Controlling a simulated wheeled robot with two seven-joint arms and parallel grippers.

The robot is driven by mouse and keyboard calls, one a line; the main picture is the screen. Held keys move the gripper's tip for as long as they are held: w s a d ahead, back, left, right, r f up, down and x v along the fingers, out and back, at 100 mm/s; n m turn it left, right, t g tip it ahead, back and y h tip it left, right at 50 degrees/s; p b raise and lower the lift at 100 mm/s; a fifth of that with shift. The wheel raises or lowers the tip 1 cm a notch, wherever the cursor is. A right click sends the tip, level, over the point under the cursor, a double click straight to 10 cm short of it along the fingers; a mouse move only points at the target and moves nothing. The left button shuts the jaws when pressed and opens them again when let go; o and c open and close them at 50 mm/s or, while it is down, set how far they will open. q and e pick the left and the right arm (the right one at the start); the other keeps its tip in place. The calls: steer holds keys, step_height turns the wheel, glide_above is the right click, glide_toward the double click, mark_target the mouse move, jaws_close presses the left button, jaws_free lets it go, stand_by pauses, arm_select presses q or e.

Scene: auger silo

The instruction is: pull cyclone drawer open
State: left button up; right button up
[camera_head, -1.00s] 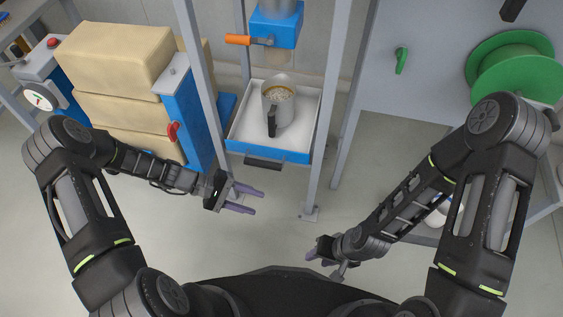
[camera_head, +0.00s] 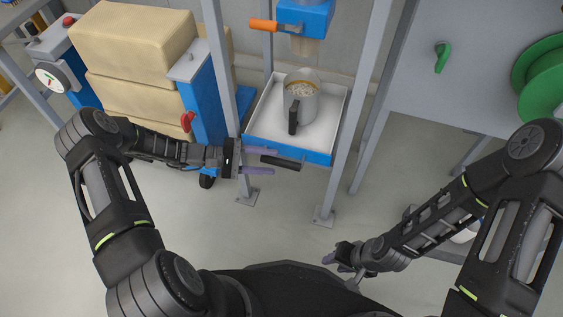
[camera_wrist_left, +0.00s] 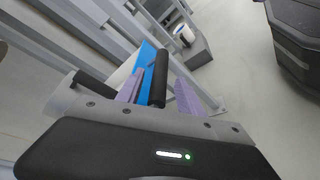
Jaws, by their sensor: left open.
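The cyclone drawer (camera_head: 318,156) is a white-lined tray with a blue front, set between grey posts under the blue outlet. Its black bar handle (camera_head: 281,162) is on the front. My left gripper (camera_head: 272,160) is open at the handle's left end, with one purple finger on each side of it. In the left wrist view the handle (camera_wrist_left: 159,78) lies between the open fingers, and the blue drawer front (camera_wrist_left: 146,58) is behind it. I cannot tell whether the fingers touch it. My right gripper (camera_head: 340,257) is low, away from the drawer; its jaws are unclear.
A metal jug (camera_head: 301,100) with grainy contents stands in the drawer. Above it is the blue outlet (camera_head: 305,15) with an orange lever (camera_head: 264,25). Tan sacks (camera_head: 135,60) and a blue cart (camera_head: 205,105) stand at left. The floor before the drawer is clear.

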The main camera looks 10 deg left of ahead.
mark_target(281, 163)
arm_select(q)
steer(key=shift+x, duration=2.25)
steer(key=shift+c, duration=0.3)
jaws_close()
